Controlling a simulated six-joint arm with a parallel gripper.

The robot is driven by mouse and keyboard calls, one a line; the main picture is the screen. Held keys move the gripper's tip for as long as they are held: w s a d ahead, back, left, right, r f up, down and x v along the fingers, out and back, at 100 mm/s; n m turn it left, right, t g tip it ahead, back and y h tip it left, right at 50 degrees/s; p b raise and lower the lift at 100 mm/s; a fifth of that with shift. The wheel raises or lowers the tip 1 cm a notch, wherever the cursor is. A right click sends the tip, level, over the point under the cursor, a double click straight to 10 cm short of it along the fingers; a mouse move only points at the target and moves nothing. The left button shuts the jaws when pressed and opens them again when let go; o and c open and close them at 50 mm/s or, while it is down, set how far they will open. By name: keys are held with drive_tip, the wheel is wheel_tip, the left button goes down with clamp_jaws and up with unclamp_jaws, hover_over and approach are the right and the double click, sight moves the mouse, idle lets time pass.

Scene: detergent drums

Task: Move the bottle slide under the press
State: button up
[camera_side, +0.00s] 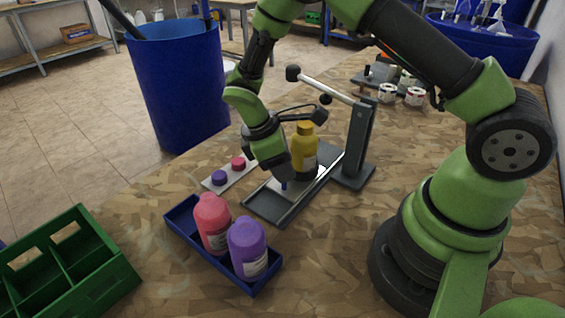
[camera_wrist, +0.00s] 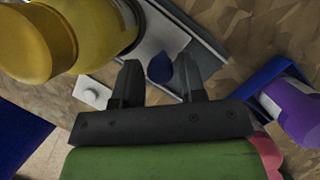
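The yellow bottle (camera_side: 304,158) stands upright on the pale slide plate between the rails of the press base (camera_side: 270,212). It fills the upper left of the wrist view (camera_wrist: 85,35). A small blue knob (camera_side: 284,185) rises from the slide; in the wrist view the blue knob (camera_wrist: 160,68) shows between my fingers. My gripper (camera_wrist: 158,75) is open, pointing down at the knob; its fingers look apart from it. In the side view my gripper (camera_side: 281,172) partly hides the slide. The press (camera_side: 360,137) has a dark column and a silver lever (camera_side: 325,84) with a black end.
A blue tray (camera_side: 190,238) holds a pink bottle (camera_side: 212,222) and a purple bottle (camera_side: 248,247) in front of the press. A white strip (camera_side: 230,175) with a purple and a red cap lies left. A green crate (camera_side: 70,265) stands front left. Bare table lies right of the tray.

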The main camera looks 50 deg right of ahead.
sight(298, 125)
clamp_jaws()
drive_tip(key=d, duration=0.8)
drive_tip(key=shift+d, duration=0.25)
unclamp_jaws()
drive_tip(key=shift+a, duration=0.1)
drive_tip(key=v, duration=0.9)
drive_tip(key=shift+w, duration=0.1)
drive_tip(key=shift+w+a+r, duration=0.1)
drive_tip(key=shift+r, duration=0.35)
